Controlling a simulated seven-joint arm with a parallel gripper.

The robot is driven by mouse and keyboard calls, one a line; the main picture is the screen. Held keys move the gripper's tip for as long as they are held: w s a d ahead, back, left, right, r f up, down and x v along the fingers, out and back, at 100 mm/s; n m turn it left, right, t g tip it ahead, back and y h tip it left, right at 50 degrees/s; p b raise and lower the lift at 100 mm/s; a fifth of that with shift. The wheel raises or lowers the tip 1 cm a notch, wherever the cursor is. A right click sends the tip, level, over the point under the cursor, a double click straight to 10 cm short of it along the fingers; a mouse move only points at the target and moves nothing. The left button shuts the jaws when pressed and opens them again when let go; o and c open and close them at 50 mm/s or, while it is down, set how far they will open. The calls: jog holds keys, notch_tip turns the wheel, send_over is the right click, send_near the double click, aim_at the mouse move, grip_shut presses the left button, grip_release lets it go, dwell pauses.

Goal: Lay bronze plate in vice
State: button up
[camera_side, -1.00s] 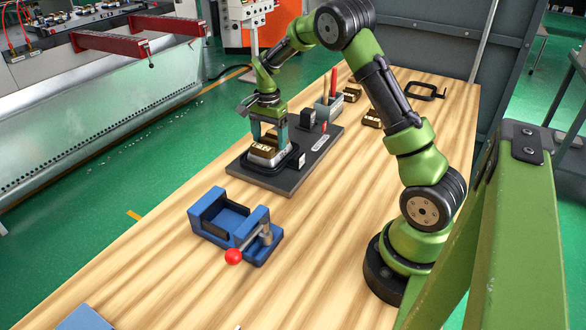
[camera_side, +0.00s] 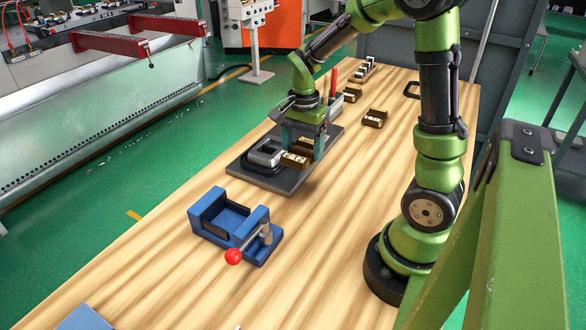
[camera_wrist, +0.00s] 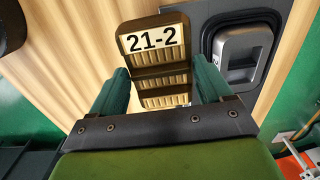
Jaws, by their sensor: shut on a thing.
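The bronze plate (camera_side: 295,161) carries a pale label that reads 21-2 in the wrist view (camera_wrist: 154,42). My gripper (camera_side: 304,148) is shut on it, with the green fingers on either side in the wrist view (camera_wrist: 161,80). The plate hangs above the near right part of a dark base board, and I see no contact below it. The blue vice (camera_side: 206,207) stands on the wooden table, nearer the side camera and left of my gripper. Its opening looks empty, and a lever with a red ball knob (camera_side: 233,257) sticks out at its front.
A grey metal tray (camera_side: 266,151), empty, sits on the dark base board (camera_side: 254,176); it also shows in the wrist view (camera_wrist: 240,54). Other bronze blocks (camera_side: 374,118) lie farther back. The wood between board and vice is clear.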

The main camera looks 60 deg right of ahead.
aim_at(306, 157)
jog(key=shift+s+a+r, duration=0.2)
jog(key=shift+s+a, duration=0.1)
jog(key=shift+s, duration=0.35)
jog(key=shift+s+r, duration=0.1)
jog(key=shift+r, duration=0.15)
notch_tip(306, 157, up, 6)
jog(key=shift+r, duration=0.15)
dwell(0.4)
jog(key=w+a+f, duration=0.2)
jog(key=w+a, duration=0.2)
jog(key=a, duration=0.6)
jog(key=w+a+f, duration=0.2)
jog(key=w+a, duration=0.2)
jog(key=a, duration=0.6)
jog(key=shift+a, duration=0.3)
jog(key=shift+f, duration=2.85)
jog(key=shift+f, duration=0.9)
